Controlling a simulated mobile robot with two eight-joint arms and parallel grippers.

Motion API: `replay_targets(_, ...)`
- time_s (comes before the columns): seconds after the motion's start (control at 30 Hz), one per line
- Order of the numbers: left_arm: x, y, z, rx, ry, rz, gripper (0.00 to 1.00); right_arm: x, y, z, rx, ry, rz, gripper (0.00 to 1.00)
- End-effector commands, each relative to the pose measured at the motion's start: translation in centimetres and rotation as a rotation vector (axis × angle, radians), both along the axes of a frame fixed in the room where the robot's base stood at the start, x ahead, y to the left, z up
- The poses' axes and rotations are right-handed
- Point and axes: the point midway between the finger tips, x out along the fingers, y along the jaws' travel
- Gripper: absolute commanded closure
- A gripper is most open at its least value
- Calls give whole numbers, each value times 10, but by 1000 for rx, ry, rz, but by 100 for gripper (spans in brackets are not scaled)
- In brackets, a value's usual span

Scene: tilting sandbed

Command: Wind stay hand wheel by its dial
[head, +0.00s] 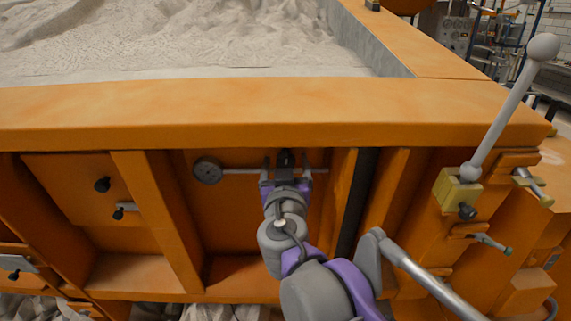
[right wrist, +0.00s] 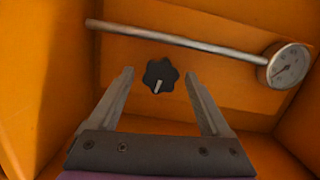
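The stay hand wheel is a black lobed knob (right wrist: 160,75) with a pale mark, on the orange panel in the right wrist view. In the head view the black knob (head: 285,157) shows between my fingers. The dial, a round gauge (right wrist: 287,65) with a needle, sits on a metal rod to the right in the wrist view; in the head view the dial (head: 207,171) is left of the gripper. My right gripper (head: 286,168) is open, its fingers (right wrist: 160,80) apart on either side of the knob. I cannot tell whether they touch it. My left gripper is not in view.
The bay has orange ribs (head: 157,215) on its sides and a thick orange rim (head: 240,115) above it. The metal rod (right wrist: 180,40) crosses the panel beyond the knob. A ball-topped lever (head: 505,110) stands at the right. Sand (head: 180,35) fills the bed behind.

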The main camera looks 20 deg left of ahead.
Motion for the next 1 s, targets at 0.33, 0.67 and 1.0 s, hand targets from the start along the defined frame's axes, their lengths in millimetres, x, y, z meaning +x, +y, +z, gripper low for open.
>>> replay_targets(0.33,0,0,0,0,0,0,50,0,0,0,0,0,0,82)
replay_targets(0.67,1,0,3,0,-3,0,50,0,0,1,-14,-5,-3,100)
replay_targets(1.0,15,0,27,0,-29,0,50,0,1,3,-173,-54,-32,100)
